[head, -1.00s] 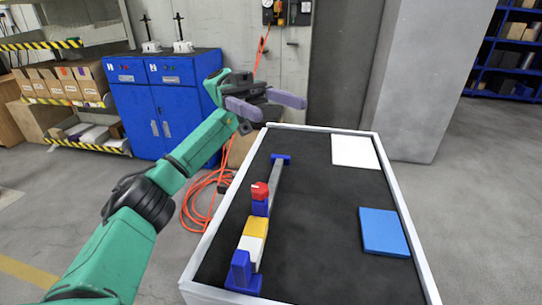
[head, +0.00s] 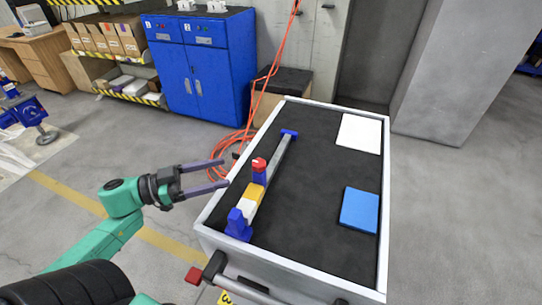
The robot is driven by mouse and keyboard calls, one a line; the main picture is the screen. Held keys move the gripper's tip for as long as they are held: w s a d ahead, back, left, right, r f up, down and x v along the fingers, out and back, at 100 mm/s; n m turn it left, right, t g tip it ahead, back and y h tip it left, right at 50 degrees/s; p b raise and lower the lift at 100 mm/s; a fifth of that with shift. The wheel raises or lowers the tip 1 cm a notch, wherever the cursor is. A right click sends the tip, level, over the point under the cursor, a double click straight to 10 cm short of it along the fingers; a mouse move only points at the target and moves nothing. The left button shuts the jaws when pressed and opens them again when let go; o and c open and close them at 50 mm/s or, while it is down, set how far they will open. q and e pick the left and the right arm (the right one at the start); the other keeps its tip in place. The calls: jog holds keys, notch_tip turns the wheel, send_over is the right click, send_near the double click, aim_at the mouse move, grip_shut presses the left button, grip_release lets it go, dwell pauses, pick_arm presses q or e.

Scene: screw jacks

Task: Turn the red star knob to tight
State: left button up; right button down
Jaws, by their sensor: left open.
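The red star knob (head: 259,164) sits on top of a blue block on the bar clamp, with a small pale mark on its side. The clamp's grey bar (head: 277,151) runs along the left part of the dark tabletop, between a blue end (head: 289,133) and a blue jaw (head: 238,224). A yellow block (head: 254,193) and a white block (head: 246,208) stand in line between the knob's block and the near jaw. My left gripper (head: 222,174) is open and empty, left of the table edge, its fingers pointing right toward the knob but apart from it. My right gripper is not in view.
The table has a raised pale rim (head: 226,184). A white pad (head: 359,133) and a blue pad (head: 360,210) lie on its right side. A red-ended handle (head: 194,276) sticks out at the near side. A blue cabinet (head: 204,75) and orange hoses (head: 234,141) stand behind.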

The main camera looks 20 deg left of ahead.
aim_at(259, 165)
pick_arm(q)
jog(key=p+x, duration=0.1)
jog(key=x, duration=1.3)
jog(key=shift+f, duration=0.2)
jog(key=shift+a, duration=0.1)
grip_shut()
jog(key=m+g+h, duration=0.1)
jog(key=g, duration=0.1)
jog(key=m+g+h+b, duration=0.1)
jog(key=m+g, duration=0.1)
jog(key=s+m+g+h+b, duration=0.1)
jog(key=g+h, duration=0.1)
jog(key=shift+d+m+g, duration=0.3)
jog(key=shift+m+g, duration=0.1)
grip_release()
